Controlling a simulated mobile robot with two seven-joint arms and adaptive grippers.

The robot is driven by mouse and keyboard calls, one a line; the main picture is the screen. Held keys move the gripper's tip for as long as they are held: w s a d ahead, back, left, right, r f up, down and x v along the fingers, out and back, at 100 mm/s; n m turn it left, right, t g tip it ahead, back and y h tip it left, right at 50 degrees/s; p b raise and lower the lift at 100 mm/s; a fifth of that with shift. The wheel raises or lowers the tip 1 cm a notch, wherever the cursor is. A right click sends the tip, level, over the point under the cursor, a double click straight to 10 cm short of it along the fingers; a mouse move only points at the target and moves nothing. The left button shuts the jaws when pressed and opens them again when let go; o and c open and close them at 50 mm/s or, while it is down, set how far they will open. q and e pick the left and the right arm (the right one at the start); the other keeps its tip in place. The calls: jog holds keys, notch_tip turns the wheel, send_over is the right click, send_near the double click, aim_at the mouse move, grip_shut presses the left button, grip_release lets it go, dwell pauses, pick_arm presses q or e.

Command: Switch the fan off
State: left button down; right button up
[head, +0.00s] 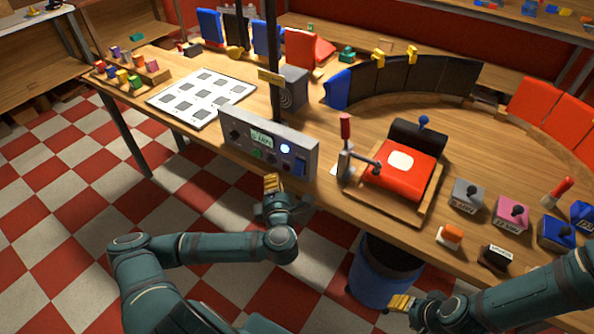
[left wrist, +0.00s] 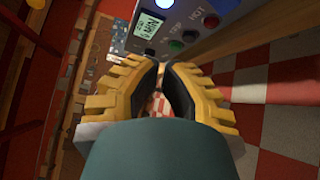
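A grey control panel (head: 268,146) stands at the table's front edge, with a small display, knobs, buttons and a lit blue-white round light (head: 285,148). A dark grey box with a round spiral grille (head: 291,88), possibly the fan, stands behind it; I cannot tell if it is running. My left gripper (head: 272,181) is just below the panel's front, its yellow fingers nearly together and empty. In the left wrist view the panel (left wrist: 195,25) is beyond the fingertips, with a green button (left wrist: 176,46) and a red one (left wrist: 211,21). My right gripper (head: 401,302) is low, partly visible.
A red box with a lever (head: 401,168) sits on a wooden tray right of the panel. Small switch boxes (head: 467,195) stand further right. A white sheet with grey squares (head: 203,97) lies left. A blue bin (head: 372,284) is below the table edge.

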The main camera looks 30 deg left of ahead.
aim_at(298, 168)
pick_arm(q)
jog(key=shift+s+a+r+n, duration=0.1)
jog(key=shift+s+a+n, duration=0.05)
jog(key=shift+a+n, duration=0.2)
jog(key=w+f+b, duration=0.3)
jog(key=w, duration=0.5)
jog(key=shift+d+f, duration=0.3)
jog(key=shift+f, duration=0.1)
jog(key=shift+w, duration=0.15)
dwell(1.2)
jog(key=shift+w+f, duration=0.15)
jog(key=shift+w, duration=0.1)
